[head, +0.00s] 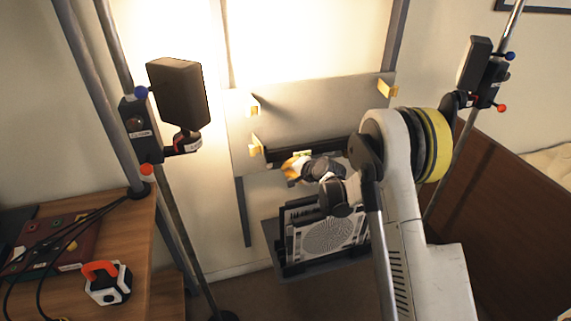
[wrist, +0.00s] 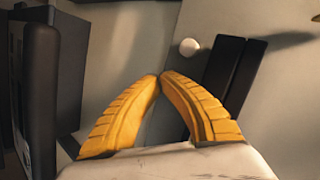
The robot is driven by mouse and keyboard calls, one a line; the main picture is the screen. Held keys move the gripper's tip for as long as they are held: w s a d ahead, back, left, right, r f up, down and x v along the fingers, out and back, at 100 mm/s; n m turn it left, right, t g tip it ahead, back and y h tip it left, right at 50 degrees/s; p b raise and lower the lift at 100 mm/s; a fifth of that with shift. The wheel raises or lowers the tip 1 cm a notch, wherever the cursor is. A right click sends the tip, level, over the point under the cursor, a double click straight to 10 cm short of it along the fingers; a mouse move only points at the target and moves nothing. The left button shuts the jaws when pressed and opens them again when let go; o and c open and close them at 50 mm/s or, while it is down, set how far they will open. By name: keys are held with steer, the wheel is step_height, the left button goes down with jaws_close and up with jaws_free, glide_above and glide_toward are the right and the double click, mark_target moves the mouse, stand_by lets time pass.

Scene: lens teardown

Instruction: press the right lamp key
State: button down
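The right lamp (head: 474,62) is a dark head with a pale face on a pole at the upper right. Its black box (head: 488,82) carries a blue knob (head: 509,56) and a red knob (head: 501,107). I cannot make out which part is its key. My gripper (head: 292,168) is far to the left of this lamp, in front of the grey panel. In the wrist view my gripper's yellow fingers (wrist: 159,77) meet at the tips, with nothing visible between them. A round white knob (wrist: 189,46) and two black bars (wrist: 235,72) lie beyond the fingertips.
A left lamp (head: 179,92) stands on another pole. A grey panel (head: 325,105) with yellow hooks is at the centre back. A grilled device (head: 327,235) sits below my gripper. A wooden desk (head: 150,245) with cables and an orange-handled object (head: 107,282) is at left.

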steer(key=shift+w+r, duration=0.1)
steer(key=shift+w, duration=0.45)
stand_by(0.4)
steer(key=shift+s+d, duration=0.2)
steer(key=shift+s, duration=0.65)
steer(key=s+d, duration=0.1)
steer(key=s, duration=0.5)
steer(key=shift+d, duration=0.1)
stand_by(0.3)
